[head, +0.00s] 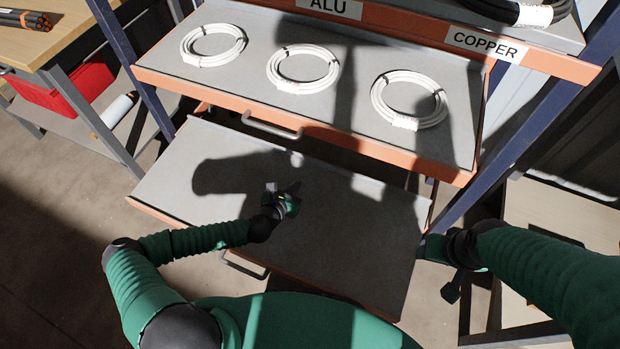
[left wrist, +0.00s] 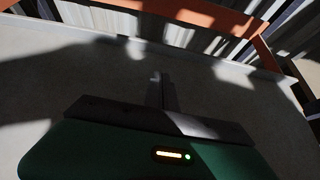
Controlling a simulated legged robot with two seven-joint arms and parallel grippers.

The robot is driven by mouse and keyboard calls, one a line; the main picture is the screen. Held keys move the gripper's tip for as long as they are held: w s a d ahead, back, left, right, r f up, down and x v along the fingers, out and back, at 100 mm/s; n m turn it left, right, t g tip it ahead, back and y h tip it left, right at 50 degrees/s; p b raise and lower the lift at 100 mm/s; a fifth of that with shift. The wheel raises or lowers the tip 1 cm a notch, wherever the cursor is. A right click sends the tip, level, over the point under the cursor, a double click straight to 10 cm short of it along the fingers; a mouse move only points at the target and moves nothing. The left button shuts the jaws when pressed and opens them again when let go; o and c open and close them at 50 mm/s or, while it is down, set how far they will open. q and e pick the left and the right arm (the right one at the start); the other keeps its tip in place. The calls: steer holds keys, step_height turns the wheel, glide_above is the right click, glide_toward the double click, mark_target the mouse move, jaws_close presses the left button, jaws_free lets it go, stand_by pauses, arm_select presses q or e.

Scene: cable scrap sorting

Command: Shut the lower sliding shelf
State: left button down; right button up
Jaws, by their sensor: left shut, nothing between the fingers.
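The lower sliding shelf (head: 165,195) is pulled out toward me, a grey tray with an orange front edge. It looks empty, with shadows across it. Its front handle (head: 245,265) shows beside my left arm. My left gripper (head: 292,193) is over the middle of this shelf, shut and empty; whether it touches the surface I cannot tell. In the left wrist view, the closed fingers (left wrist: 161,88) point toward the shelf's back edge (left wrist: 135,48). My right gripper (head: 453,288) is right of the shelf's front right corner, partly hidden by its own wrist; its jaws are unclear.
The upper shelf (head: 340,85) is also out, holding three white cable coils (head: 303,69), with a handle (head: 272,126) above the lower shelf. Blue rack posts (head: 130,70) flank both. A wooden table (head: 45,30) with a red bin (head: 65,88) stands left.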

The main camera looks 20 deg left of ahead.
arm_select(q)
steer(key=shift+w+a+f, duration=0.1)
steer(key=shift+w+f, duration=0.15)
steer(key=shift+w, duration=0.1)
steer(key=b, duration=0.5)
glide_toward(313, 161)
steer(key=f, duration=0.2)
steer(key=w+f, duration=0.1)
steer(key=f, duration=0.1)
steer(key=w+b, duration=0.1)
steer(key=w, duration=0.2)
steer(key=shift+w, duration=0.35)
steer(key=shift+w+d+r, duration=0.15)
steer(key=shift+w+d, duration=0.1)
steer(key=shift+w, duration=0.1)
arm_select(e)
steer(key=s+x, duration=0.1)
steer(key=x, duration=0.5)
steer(key=shift+s+f, duration=0.15)
steer(key=shift+f, duration=0.15)
